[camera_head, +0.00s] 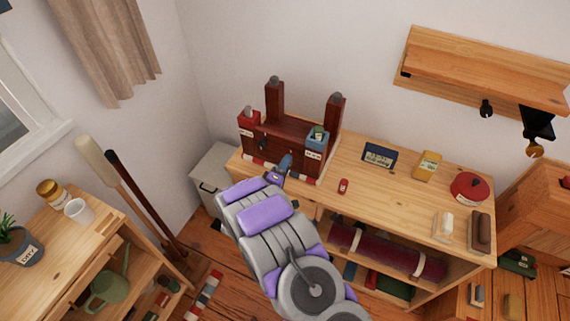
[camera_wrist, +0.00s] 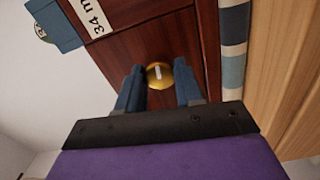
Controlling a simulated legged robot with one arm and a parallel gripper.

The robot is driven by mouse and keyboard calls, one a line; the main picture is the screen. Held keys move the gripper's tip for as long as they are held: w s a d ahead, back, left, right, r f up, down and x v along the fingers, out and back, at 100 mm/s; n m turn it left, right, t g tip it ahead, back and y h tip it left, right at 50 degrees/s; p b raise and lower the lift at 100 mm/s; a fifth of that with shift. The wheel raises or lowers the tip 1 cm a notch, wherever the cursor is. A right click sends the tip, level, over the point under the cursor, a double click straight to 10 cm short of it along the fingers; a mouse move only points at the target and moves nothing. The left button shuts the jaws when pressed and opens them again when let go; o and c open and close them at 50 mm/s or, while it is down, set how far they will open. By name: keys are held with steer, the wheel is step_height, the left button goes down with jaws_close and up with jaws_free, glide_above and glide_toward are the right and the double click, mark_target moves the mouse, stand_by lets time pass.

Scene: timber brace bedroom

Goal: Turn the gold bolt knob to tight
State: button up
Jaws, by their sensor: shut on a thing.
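The gold bolt knob (camera_wrist: 159,75) is round with a pale mark across its face. It sits on the dark red timber brace (camera_wrist: 120,50) in the wrist view. My gripper (camera_wrist: 159,88) has its two blue fingers on either side of the knob, shut on it. In the head view the timber brace (camera_head: 285,132) stands at the left end of the wooden bench, with two upright posts. My gripper (camera_head: 284,164) reaches its front there, and the knob is hidden from that view.
A blue box (camera_head: 318,137) and a red box (camera_head: 249,119) are on the brace. A striped strip (camera_wrist: 233,55) runs along its base. The bench top (camera_head: 392,187) holds a small red item (camera_head: 343,186), a blue sign (camera_head: 380,155) and a yellow box (camera_head: 427,165).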

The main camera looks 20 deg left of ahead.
steer(key=m, duration=0.3)
steer(key=m+p, duration=0.1)
steer(key=m, duration=0.2)
steer(key=m+p, duration=0.1)
steer(key=m, duration=0.2)
steer(key=shift+s+f, duration=0.1)
steer(key=shift+f, duration=0.15)
steer(key=m, duration=0.5)
steer(key=shift+a+m, duration=0.1)
steer(key=shift+m, duration=0.9)
steer(key=shift+r+m, duration=0.2)
steer(key=shift+m, duration=0.1)
steer(key=o, duration=1)
steer(key=shift+o, duration=0.2)
